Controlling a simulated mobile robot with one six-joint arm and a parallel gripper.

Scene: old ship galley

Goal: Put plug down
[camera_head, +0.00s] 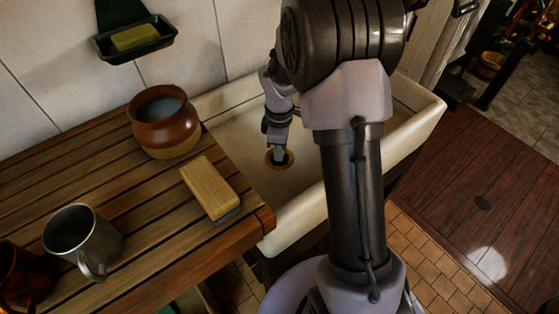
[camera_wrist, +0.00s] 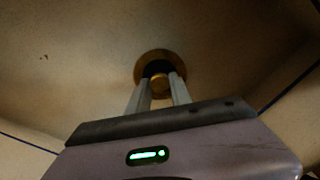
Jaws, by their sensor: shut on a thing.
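My gripper (camera_head: 279,152) reaches down into the pale sink (camera_head: 310,212), with its fingertips at the round brass drain (camera_head: 269,160) in the sink floor. In the wrist view, my gripper (camera_wrist: 160,82) is shut on a small brass-coloured plug (camera_wrist: 160,80). The plug shows between the two grey fingers, in line with the dark middle of the drain ring (camera_wrist: 160,53). I cannot tell whether the plug is inside the drain or just above it. In the head view the plug is hidden by the fingers.
The slatted wooden counter (camera_head: 150,225) adjoins the sink on the left. It holds a brown pot (camera_head: 165,135), a wooden brush (camera_head: 209,187), a metal mug (camera_head: 75,235) and a dark reddish mug (camera_head: 22,275). A soap dish (camera_head: 135,42) hangs on the wall. Sink walls surround my gripper.

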